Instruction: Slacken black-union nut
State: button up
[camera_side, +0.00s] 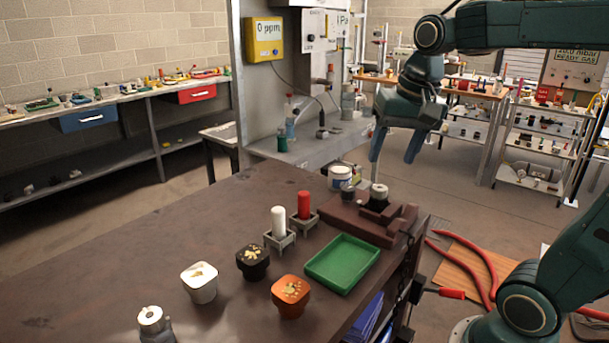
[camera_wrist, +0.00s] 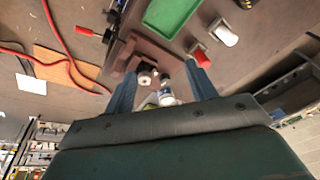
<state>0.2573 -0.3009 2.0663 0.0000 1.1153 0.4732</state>
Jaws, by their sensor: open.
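A black fitting with a pale metal top (camera_side: 379,197), which looks like the black union, stands upright in a brown fixture block (camera_side: 346,221) at the back right of the bench. It also shows in the wrist view (camera_wrist: 146,74), between my fingers and slightly left of their middle. My gripper (camera_side: 397,153) is open and empty above the fitting, with its fingers pointing down and apart from it. Both blue fingers show in the wrist view (camera_wrist: 163,75). I cannot make out the nut's edges or whether it is tight.
A green tray (camera_side: 342,263) lies in front of the fixture. White (camera_side: 279,222) and red (camera_side: 304,204) cylinders stand in grey holders to its left. White, black and orange blocks stand nearer. A white jar (camera_side: 341,179) is behind the fixture. The bench's left part is mostly clear.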

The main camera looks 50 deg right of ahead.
jog(key=w+d+m+g, duration=0.2)
jog(key=w+d+m, duration=0.3)
jog(key=d, duration=0.2)
jog(key=m, duration=0.5)
send_over(380, 187)
jog(key=f, duration=0.2)
jog(key=shift+d+r+g+y, duration=0.1)
jog(key=shift+d+g+y, duration=0.05)
jog(key=shift+g+y, duration=0.25)
jog(key=shift+n, duration=0.3)
notch_tip(380, 187, down, 14)
jog(key=shift+r, duration=0.1)
jog(key=c, duration=1)
